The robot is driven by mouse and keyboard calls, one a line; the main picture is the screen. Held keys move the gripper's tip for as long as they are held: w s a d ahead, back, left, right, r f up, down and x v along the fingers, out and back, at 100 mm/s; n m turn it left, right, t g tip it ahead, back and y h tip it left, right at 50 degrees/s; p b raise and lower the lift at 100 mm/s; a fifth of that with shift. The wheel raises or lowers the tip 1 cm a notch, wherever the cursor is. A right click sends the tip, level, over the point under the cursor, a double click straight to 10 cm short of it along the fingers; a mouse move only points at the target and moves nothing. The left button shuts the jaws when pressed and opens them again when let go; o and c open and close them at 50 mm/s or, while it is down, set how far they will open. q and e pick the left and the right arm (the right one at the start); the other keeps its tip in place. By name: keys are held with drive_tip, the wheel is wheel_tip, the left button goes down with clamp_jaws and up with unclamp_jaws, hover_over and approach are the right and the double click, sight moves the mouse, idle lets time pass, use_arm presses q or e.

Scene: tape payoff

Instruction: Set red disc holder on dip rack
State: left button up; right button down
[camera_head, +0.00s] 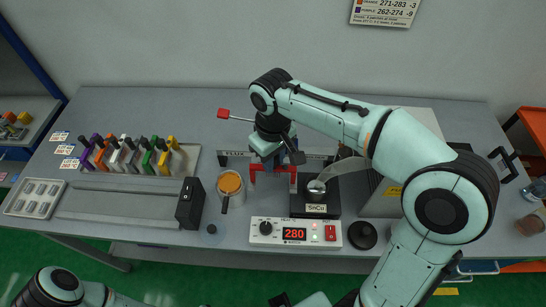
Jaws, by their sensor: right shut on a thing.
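The red disc holder (272,168) shows as a small red piece with two downward legs directly under my right gripper (272,158). My right gripper points down, shut on it. The dip rack (235,154) is the pale crossbar marked FLUX behind the orange-topped pot. The holder is in front of or over the middle of this bar; I cannot tell whether it touches. My arm hides part of the rack and the holder's upper part. My left gripper is out of view; only part of that arm shows at the bottom left.
An orange-topped pot (230,184) stands left of the holder, a solder pot (316,190) right. A controller reading 280 (295,233) is in front. Several coloured holders (131,155) stand at the left. A red-ended rod (222,113) juts left near my wrist. A black box (190,203) stands nearby.

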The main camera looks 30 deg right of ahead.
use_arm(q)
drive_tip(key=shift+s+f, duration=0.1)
use_arm(e)
drive_tip(key=shift+f, duration=0.2)
drive_tip(key=shift+c, duration=1.6)
unclamp_jaws()
drive_tip(key=shift+r, duration=0.1)
drive_tip(key=shift+r+p, duration=1.4)
drive_tip(key=shift+r, duration=0.9)
drive_tip(key=shift+r+p, duration=0.7)
drive_tip(key=shift+r, duration=0.45)
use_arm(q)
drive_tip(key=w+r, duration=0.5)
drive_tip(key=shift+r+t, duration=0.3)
use_arm(e)
drive_tip(key=shift+w, duration=0.1)
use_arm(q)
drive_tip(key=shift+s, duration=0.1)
